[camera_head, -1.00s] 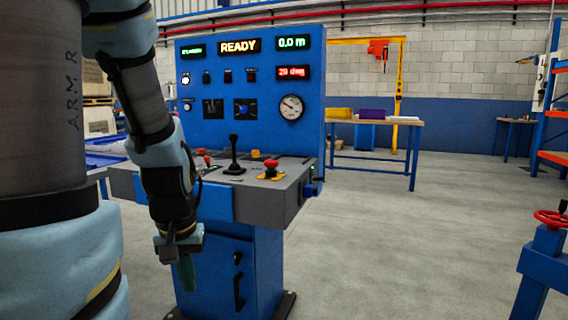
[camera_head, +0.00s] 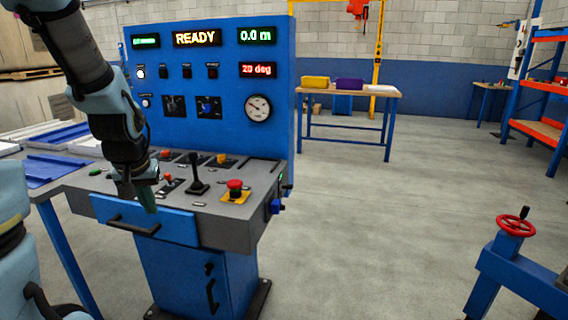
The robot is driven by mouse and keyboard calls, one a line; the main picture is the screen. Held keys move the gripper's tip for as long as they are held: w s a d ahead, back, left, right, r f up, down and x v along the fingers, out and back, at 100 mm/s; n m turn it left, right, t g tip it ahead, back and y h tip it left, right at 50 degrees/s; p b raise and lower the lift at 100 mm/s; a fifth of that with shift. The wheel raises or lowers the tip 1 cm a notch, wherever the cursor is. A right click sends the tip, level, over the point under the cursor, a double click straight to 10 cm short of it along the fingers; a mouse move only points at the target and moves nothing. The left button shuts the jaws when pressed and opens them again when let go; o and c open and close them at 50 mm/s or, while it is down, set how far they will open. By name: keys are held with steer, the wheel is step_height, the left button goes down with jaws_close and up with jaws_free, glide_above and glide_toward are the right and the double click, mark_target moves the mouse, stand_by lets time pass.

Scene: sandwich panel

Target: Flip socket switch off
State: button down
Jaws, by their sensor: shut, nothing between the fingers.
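The blue control console (camera_head: 210,235) stands left of centre, with a grey sloping desk. On the desk's right side is a blue socket fitting (camera_head: 277,206), with a small green light (camera_head: 281,178) above it. This side is seen at a steep angle, so the socket switch and its position cannot be made out. My gripper (camera_head: 149,203) points down in front of the desk's left part, near the drawer handle. It is shut and empty, well to the left of the socket; whether it touches the console cannot be told.
The desk carries a black lever (camera_head: 197,175) and a red mushroom button (camera_head: 235,187). The upright panel has displays and a round gauge (camera_head: 258,108). A blue stand with a red handwheel (camera_head: 516,224) is at lower right. The floor (camera_head: 370,240) between stand and console is clear.

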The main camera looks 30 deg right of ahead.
steer(key=w+d+m+t+h, duration=0.1)
steer(key=w+d, duration=0.4)
steer(key=d, duration=0.3)
steer(key=w+d+m+h, duration=0.1)
steer(key=w+d, duration=0.4)
steer(key=d, duration=0.3)
steer(key=w+d+m+h, duration=0.1)
steer(key=d+h, duration=0.1)
steer(key=d, duration=0.9)
steer(key=w+d+f+m+h, duration=0.1)
steer(key=d+h, duration=0.1)
steer(key=d, duration=0.9)
steer(key=shift+w+m+h, duration=0.3)
steer(key=shift+w+h, duration=0.1)
steer(key=p, duration=0.2)
glide_above(287, 187)
step_height(287, 187, down, 7)
steer(key=f, duration=0.2)
steer(key=f+p, duration=0.1)
steer(key=f, duration=0.1)
steer(key=shift+s+a, duration=0.1)
steer(key=shift+s, duration=0.3)
